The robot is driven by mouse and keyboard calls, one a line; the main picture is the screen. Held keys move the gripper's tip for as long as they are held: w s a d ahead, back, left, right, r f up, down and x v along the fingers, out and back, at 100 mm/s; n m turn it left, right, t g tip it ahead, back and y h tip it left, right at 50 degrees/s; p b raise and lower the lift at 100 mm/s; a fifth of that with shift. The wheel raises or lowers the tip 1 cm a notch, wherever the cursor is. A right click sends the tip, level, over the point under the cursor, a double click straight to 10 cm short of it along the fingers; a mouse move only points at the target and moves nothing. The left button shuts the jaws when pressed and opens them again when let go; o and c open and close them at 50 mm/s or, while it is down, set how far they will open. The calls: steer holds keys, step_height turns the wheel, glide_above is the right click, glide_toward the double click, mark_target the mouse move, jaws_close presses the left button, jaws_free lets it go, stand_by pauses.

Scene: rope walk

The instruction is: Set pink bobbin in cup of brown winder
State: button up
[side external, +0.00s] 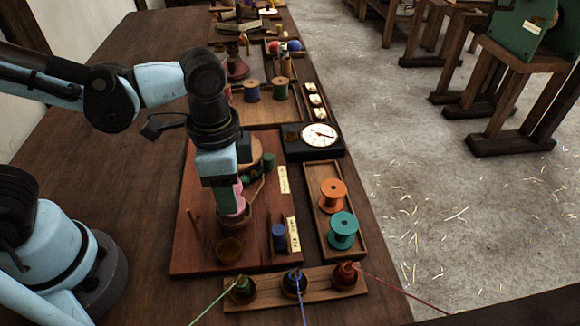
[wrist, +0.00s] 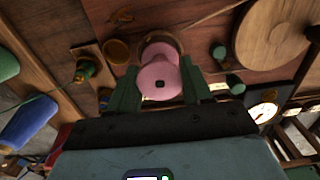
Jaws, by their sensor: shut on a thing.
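The pink bobbin (side external: 239,207) hangs below my gripper (side external: 226,190). In the wrist view the pink bobbin (wrist: 158,78) sits between the two green fingers of my gripper (wrist: 160,88), which are shut on it. A round brown cup (side external: 247,217) is directly under the bobbin. The cup's rim (wrist: 178,42) shows behind the bobbin's far end in the wrist view. I cannot tell whether the bobbin's lower end is inside the cup or just above it. The cup stands on the reddish-brown winder board (side external: 195,255), which also carries a wooden disc (wrist: 275,32).
A second small cup (side external: 229,250) stands nearer the board's front. A blue spool (side external: 279,237) and a green spool (side external: 268,162) stand close by. A tray (side external: 325,228) with orange and teal bobbins lies to the right. A rack (side external: 315,288) with threaded spools lies in front.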

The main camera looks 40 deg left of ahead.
steer(key=shift+f, duration=0.25)
stand_by(0.3)
steer(key=shift+f, duration=0.65)
steer(key=shift+f, duration=0.1)
stand_by(0.4)
steer(key=o, duration=1.3)
steer(key=shift+r, duration=4)
